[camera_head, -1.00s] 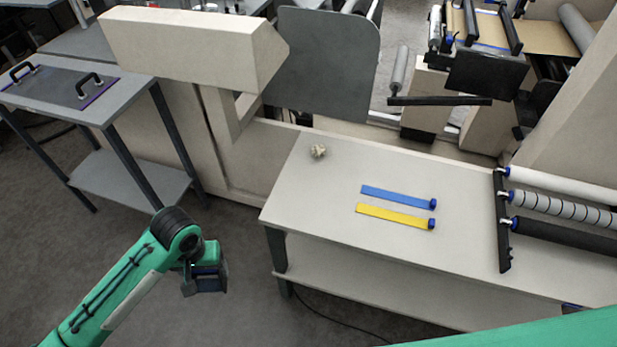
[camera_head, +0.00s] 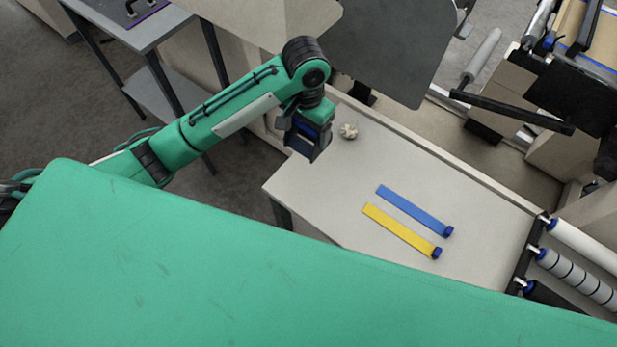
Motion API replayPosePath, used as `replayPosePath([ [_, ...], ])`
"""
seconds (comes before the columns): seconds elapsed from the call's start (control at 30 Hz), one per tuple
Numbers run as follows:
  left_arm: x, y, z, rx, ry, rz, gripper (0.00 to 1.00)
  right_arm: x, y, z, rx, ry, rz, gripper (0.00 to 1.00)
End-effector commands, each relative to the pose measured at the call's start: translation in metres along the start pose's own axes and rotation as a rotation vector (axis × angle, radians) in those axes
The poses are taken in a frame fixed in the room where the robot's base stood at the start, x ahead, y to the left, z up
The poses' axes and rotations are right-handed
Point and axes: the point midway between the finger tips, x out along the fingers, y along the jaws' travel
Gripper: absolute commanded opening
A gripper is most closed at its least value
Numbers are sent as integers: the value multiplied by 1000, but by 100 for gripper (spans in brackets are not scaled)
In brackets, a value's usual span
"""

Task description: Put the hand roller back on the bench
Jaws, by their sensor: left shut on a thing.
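The bench (camera_head: 318,192) has a pale top and stands in the middle, partly covered at the front by a green part of my own body. My left gripper (camera_head: 308,150) is above the bench's far left corner, pointing down. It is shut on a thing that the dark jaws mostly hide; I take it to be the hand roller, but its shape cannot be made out. No hand roller shows lying on the bench. My right gripper is not in view.
A crumpled pale lump (camera_head: 348,131) lies just right of my left gripper. A blue strip (camera_head: 415,210) and a yellow strip (camera_head: 400,229) lie on the bench. A rack of rollers (camera_head: 575,275) is at the right. Bare benchtop lies left of the strips.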

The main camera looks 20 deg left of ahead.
Motion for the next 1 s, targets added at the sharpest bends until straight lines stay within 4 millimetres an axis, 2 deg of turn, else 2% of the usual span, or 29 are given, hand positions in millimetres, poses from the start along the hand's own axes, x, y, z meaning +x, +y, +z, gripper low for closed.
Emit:
replayPosePath([
  [0.07, 4, 1, -2, 8, -2, -1, 45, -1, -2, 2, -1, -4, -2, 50],
  [0.17, 23, 1, -1, 9, -6, -1, 45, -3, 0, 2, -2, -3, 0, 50],
  [0.4, 84, 0, 0, 7, -7, -2, 45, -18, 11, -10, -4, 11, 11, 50],
  [0.6, 132, 0, -1, 7, -4, -3, 45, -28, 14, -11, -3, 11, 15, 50],
  [1.0, 178, 1, -1, 7, -3, -2, 45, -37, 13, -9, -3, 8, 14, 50],
])
